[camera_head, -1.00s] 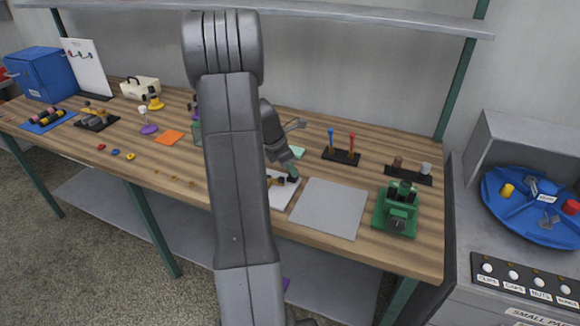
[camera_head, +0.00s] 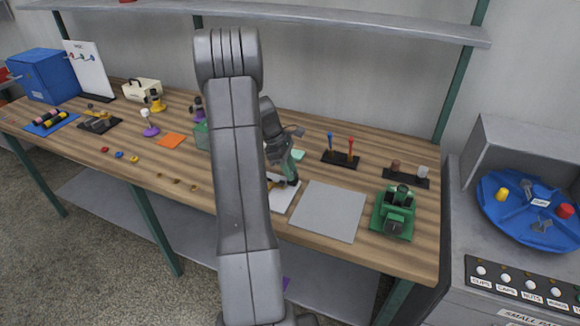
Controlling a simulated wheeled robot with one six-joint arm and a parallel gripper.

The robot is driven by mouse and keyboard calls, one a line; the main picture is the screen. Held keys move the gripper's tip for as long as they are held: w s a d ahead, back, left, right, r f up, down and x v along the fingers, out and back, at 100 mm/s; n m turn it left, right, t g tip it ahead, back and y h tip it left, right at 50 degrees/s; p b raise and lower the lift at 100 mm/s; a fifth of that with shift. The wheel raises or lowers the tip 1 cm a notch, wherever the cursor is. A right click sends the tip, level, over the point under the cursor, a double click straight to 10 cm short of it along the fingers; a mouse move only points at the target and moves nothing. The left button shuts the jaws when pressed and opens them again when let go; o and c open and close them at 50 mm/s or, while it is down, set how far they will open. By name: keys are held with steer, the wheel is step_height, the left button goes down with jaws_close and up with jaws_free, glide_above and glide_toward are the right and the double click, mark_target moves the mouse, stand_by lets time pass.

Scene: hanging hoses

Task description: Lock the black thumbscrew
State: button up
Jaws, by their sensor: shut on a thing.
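My gripper (camera_head: 291,178) is low over the white mat (camera_head: 283,196) near the front edge of the bench, partly behind my arm. It is shut on a small dark thing at its fingertips. This is too small to tell for sure as the black thumbscrew. A small brass-coloured piece (camera_head: 276,184) lies close to the left of the fingertips on the mat. The fingertips and any contact with the piece are hard to make out.
A bare grey mat (camera_head: 328,211) lies right of the white mat, with a green device (camera_head: 394,211) beyond it. A black stand (camera_head: 341,159) with a blue and a red tool stands behind. Several small caps and rings lie left of my arm.

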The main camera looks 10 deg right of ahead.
steer(key=m, duration=0.2)
steer(key=m+g+y+p, duration=0.1)
steer(key=m, duration=0.2)
steer(key=shift+w+d+m+g, duration=0.2)
steer(key=shift+w+m+g, duration=0.05)
steer(key=shift+m+g, duration=0.05)
steer(key=shift+d+m+g+y+p, duration=0.1)
steer(key=shift+m+g+y+p, duration=0.3)
steer(key=shift+m, duration=0.75)
steer(key=shift+d+m+y+p, duration=0.1)
steer(key=shift+m+y, duration=0.5)
steer(key=shift+m, duration=0.55)
steer(key=o, duration=1)
steer(key=shift+w, duration=0.1)
steer(key=b+v, duration=0.1)
steer(key=v, duration=1.2)
steer(key=shift+r, duration=0.4)
steer(key=shift+w, duration=0.1)
